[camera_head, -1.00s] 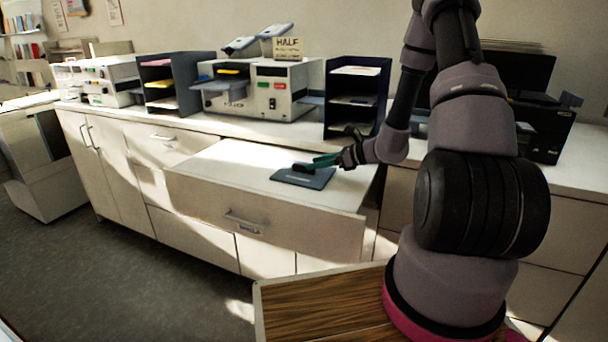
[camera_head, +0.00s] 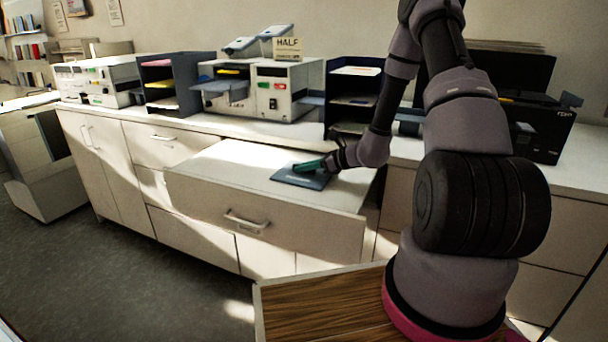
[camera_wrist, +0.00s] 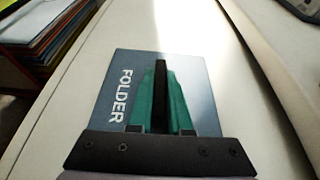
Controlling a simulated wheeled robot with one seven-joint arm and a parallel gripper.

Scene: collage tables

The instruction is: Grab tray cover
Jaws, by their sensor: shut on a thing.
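The tray cover (camera_head: 302,180) is a flat blue-grey panel lying on the white pulled-out unit. The wrist view shows it too (camera_wrist: 205,85), with the word FOLDER in white on its left part and a black upright handle (camera_wrist: 160,85) at its middle. My gripper (camera_head: 306,166) has green fingers and is low over the cover. In the wrist view my gripper (camera_wrist: 161,75) has a finger on each side of the black handle and is shut on it. The handle is mostly hidden in the head view. The cover appears flat on the surface.
The white pulled-out unit (camera_head: 225,178) juts from the long counter. Behind it stand a boxy machine (camera_head: 285,90) marked HALF and dark tray racks (camera_head: 355,100). In the wrist view, coloured folders (camera_wrist: 40,38) fill the upper left. The white surface around the cover is clear.

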